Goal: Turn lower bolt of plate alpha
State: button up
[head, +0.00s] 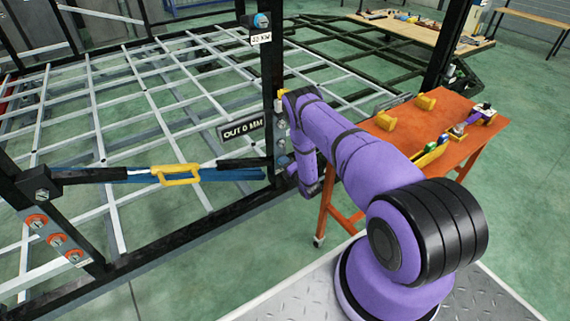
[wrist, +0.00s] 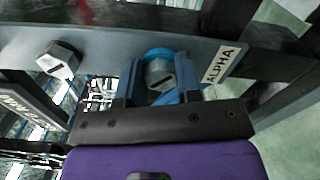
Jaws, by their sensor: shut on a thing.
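In the wrist view, a grey plate (wrist: 110,42) carries a white ALPHA label (wrist: 222,65). A hex bolt (wrist: 159,72) with a blue ring around it sits beside that label. The two blue fingers of my gripper (wrist: 160,88) are shut on this bolt, one on each side. A second hex bolt (wrist: 60,60) on the same plate stands free to the left. In the head view, my arm reaches to the black upright post, and the fingertips are too hidden there to tell.
An OUT 0 MM sign (head: 243,128) sticks out left of the post, close to my wrist. A strap with a yellow ratchet handle (head: 177,175) runs left from the post. An orange workbench (head: 462,112) holding tools stands at right, near my arm.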

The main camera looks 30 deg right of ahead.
jog(key=shift+s+a+f+n, duration=0.1)
jog(key=shift+a+n, duration=0.05)
jog(key=shift+n, duration=5.3)
jog(key=shift+s+a+f+n, duration=0.1)
jog(key=shift+n, duration=5.4)
jog(key=shift+s+a+n, duration=0.1)
jog(key=shift+a+n, duration=0.05)
jog(key=shift+n, duration=5.3)
jog(key=o, duration=0.9)
jog(key=shift+w, duration=0.1)
